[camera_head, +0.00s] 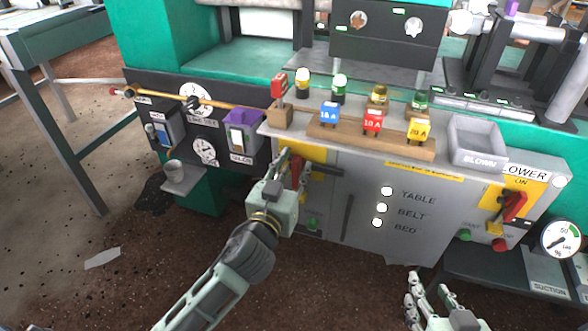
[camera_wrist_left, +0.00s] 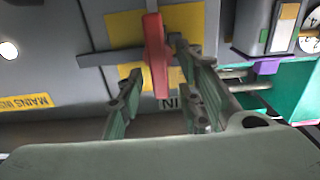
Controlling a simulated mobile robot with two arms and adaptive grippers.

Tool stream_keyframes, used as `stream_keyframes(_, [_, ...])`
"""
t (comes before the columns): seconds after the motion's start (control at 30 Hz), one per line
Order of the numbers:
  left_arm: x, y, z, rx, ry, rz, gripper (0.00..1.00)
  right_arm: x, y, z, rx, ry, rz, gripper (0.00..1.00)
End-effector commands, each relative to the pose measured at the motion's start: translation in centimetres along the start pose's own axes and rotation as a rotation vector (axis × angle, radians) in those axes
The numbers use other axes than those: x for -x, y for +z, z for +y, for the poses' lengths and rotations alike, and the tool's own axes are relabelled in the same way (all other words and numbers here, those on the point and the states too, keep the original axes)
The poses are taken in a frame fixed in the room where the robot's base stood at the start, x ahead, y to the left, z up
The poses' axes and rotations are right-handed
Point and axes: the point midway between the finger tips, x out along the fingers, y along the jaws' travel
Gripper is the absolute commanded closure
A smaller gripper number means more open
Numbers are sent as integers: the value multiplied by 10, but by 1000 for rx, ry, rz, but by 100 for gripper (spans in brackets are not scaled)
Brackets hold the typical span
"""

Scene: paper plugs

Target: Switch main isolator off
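The main isolator's red handle (camera_head: 296,172) is on a yellow plate (camera_head: 310,154) at the left of the grey cabinet front, partly hidden by my left gripper (camera_head: 283,163). My right gripper (camera_head: 430,298) is low at the bottom right, fingers apart and empty, away from the cabinet.
A second red handle (camera_head: 514,207) is on the blower panel at right. Coloured fuses (camera_head: 372,122) stand on a wooden block (camera_head: 400,143) on the cabinet top, beside a grey tray (camera_head: 477,140). A dark vertical cabinet handle (camera_head: 347,188) is right of my left gripper.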

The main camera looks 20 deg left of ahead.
Motion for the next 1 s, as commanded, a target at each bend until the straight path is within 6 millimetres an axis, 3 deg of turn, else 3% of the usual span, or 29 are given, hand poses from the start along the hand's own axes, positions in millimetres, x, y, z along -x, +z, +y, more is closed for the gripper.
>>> stream_keyframes(0.4, [0,0,0,-1,0,0,100,0,0,0,0,0,-1,60])
stream_keyframes(1.0, [-9,0,-1,33,-2,0,100,0,2,0,0,0,-8,60])
